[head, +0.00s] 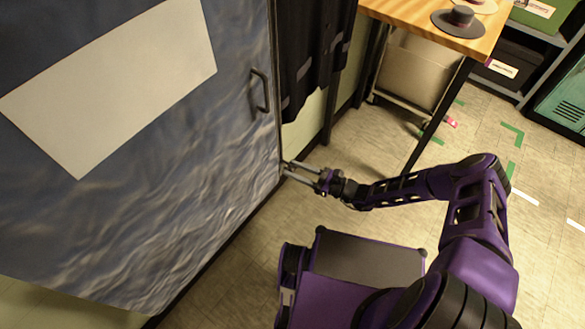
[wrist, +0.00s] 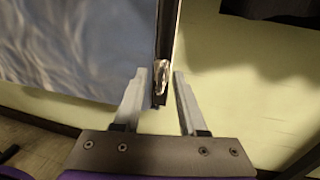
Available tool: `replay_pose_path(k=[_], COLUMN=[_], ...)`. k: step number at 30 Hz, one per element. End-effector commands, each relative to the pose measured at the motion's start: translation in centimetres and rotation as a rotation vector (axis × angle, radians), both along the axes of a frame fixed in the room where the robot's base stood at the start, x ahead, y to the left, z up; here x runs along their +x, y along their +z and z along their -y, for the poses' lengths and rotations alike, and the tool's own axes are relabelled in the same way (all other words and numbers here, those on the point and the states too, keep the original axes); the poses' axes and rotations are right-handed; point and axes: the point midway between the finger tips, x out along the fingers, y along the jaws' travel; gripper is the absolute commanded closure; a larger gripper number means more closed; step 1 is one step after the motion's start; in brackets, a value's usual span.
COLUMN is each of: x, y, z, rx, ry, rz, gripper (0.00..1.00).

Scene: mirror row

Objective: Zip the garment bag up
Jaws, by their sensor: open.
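The garment bag (head: 235,130) is a large blue-grey, rippled panel filling the left of the head view, with a pale blank rectangle and a dark handle (head: 260,90) on it. Its right edge carries a dark strip; in the wrist view the strip (wrist: 167,30) runs down beside the blue bag (wrist: 75,45) and bears a shiny metal zip slider (wrist: 161,70) near its lower end. My gripper (head: 284,170) is at the lower part of this edge. In the wrist view my open gripper (wrist: 160,77) has one finger on each side of the slider, with gaps visible; depth is hard to judge.
A dark garment (head: 312,55) hangs just right of the bag. A wooden table (head: 410,15) with a dark hat (head: 460,20) stands behind, a grey bin (head: 415,70) under it. Shelving (head: 525,45) is at the far right. The tiled floor (head: 360,145) by my arm is clear.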

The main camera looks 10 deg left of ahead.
Motion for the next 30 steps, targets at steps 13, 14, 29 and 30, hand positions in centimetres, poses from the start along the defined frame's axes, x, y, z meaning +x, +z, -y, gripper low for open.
replay_pose_path(k=[13, 14, 29, 30], x=[0.20, 0.20, -0.20, -0.24], y=[-0.01, 0.00, -0.06, -0.07], z=[-1.07, -1.07, -1.20, -1.21], rx=[0.000, 0.000, 0.002, 0.002], ry=[0.000, 0.000, 0.008, 0.008], rz=[-0.001, 0.000, -0.003, -0.004], gripper=[0.61, 0.66, 1.00, 1.00])
